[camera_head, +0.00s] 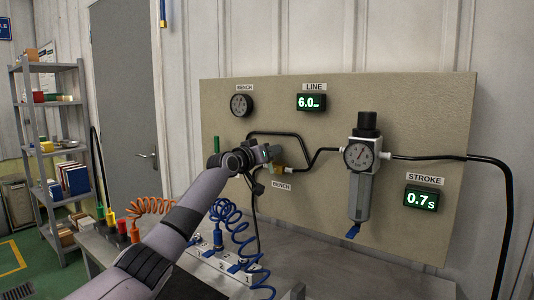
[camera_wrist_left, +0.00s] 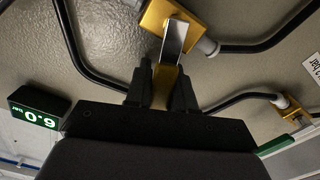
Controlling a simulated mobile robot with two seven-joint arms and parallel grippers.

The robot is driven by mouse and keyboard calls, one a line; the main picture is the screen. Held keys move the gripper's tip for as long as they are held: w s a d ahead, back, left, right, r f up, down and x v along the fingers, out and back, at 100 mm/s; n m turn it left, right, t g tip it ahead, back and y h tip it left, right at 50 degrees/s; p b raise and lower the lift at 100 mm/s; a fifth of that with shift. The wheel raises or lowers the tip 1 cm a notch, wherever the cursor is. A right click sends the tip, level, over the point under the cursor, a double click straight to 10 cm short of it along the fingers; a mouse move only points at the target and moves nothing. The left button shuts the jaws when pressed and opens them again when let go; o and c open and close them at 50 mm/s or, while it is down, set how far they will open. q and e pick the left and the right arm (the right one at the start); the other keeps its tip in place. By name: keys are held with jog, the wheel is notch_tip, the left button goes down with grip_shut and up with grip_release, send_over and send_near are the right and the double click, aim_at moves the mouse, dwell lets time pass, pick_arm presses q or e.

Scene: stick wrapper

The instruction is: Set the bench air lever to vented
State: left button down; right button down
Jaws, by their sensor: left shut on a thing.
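The bench air valve (camera_wrist_left: 178,14) is a brass body on the panel with black hose at its side. In the head view its brass (camera_head: 278,168) shows partly beside the BENCH label (camera_head: 281,185). Its lever (camera_wrist_left: 174,38) is a flat steel bar with a yellow grip. In the wrist view it points down from the body, crosswise to the hose on the right. My left gripper (camera_wrist_left: 161,88) is shut on the yellow grip, a finger on each side. In the head view the left gripper (camera_head: 271,152) hides most of the lever. My right gripper is out of view.
The panel (camera_head: 420,110) carries a BENCH gauge (camera_head: 241,104), a LINE display (camera_head: 311,102) reading 6.0, a regulator (camera_head: 361,170) and a STROKE display (camera_head: 421,199) reading 0.7 s. A green handle (camera_head: 216,145) is left of my gripper. Coiled hoses (camera_head: 232,225) stand on the bench below.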

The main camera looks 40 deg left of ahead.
pick_arm(q)
jog(key=shift+d+r+m+p, duration=0.25)
jog(key=shift+d+m, duration=0.3)
jog(key=shift+m, duration=0.65)
jog(key=shift+w+d+f+m+p, duration=0.1)
jog(key=shift+d+m+p, duration=0.25)
jog(key=shift+m, duration=0.55)
jog(key=shift+d, duration=0.1)
jog(key=c, duration=1)
grip_release()
jog(key=shift+c, duration=0.2)
jog(key=s+b, duration=0.2)
jog(key=s, duration=0.5)
jog(key=shift+d, duration=0.4)
